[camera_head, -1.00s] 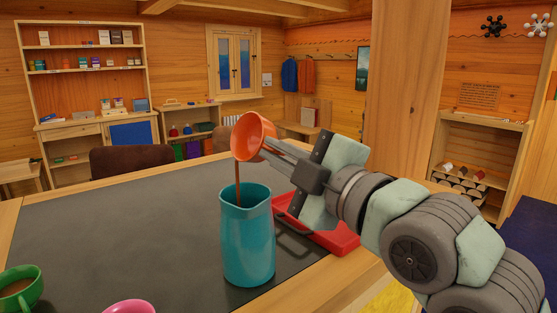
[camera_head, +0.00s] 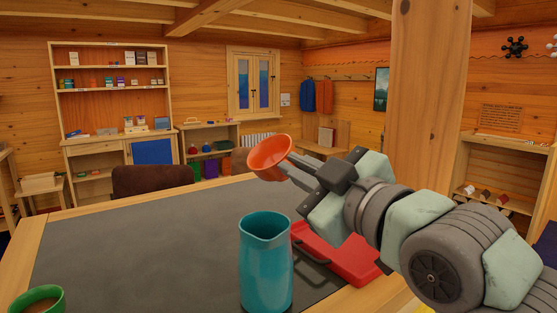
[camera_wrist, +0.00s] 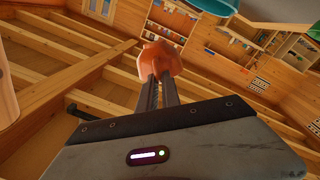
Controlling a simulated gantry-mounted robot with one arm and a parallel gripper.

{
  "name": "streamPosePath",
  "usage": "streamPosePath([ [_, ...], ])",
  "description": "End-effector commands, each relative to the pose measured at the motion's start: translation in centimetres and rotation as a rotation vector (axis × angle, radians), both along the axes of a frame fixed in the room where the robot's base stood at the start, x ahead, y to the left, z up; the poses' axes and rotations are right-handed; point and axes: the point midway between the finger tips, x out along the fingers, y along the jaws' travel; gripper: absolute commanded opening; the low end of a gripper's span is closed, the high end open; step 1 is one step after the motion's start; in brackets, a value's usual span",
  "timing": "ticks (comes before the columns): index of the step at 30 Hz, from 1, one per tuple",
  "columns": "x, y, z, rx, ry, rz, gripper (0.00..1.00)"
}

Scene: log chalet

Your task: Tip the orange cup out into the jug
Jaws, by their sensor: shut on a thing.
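The orange cup (camera_head: 268,160) is held in the air above and behind the jug, tilted, with its open mouth facing up and to the left. No stream shows from it. My gripper (camera_head: 290,165) is shut on the cup from the right. In the wrist view my gripper (camera_wrist: 160,85) has its two fingers close together, with the cup (camera_wrist: 160,60) at their tips. The teal jug (camera_head: 266,265) stands upright on the dark table top, below the cup and apart from it. Its inside is mostly hidden. A teal rim also shows at the top of the wrist view (camera_wrist: 212,5).
A red tray (camera_head: 340,252) lies right of the jug, under my arm. A green cup (camera_head: 40,299) with brown liquid stands at the front left. The dark table top (camera_head: 140,245) between is clear. A brown chair (camera_head: 152,179) stands behind the table, and a wooden post (camera_head: 428,90) rises at right.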

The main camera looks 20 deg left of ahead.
Motion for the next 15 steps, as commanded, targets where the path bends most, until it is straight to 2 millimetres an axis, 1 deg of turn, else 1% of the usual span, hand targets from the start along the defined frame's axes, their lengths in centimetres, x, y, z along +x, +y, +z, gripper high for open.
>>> streamPosePath([
  [1, -0.1, 0.0, 1.1, 0.032, 0.058, 0.0, 0.0],
  [3, -0.1, 0.0, 1.6, 0.08, 0.151, 0.001, 0.0],
  [10, -0.1, 0.0, 3.0, 0.211, 0.397, 0.002, 0.0],
  [15, 0.0, 0.0, 3.3, 0.274, 0.523, 0.0, 0.0],
])
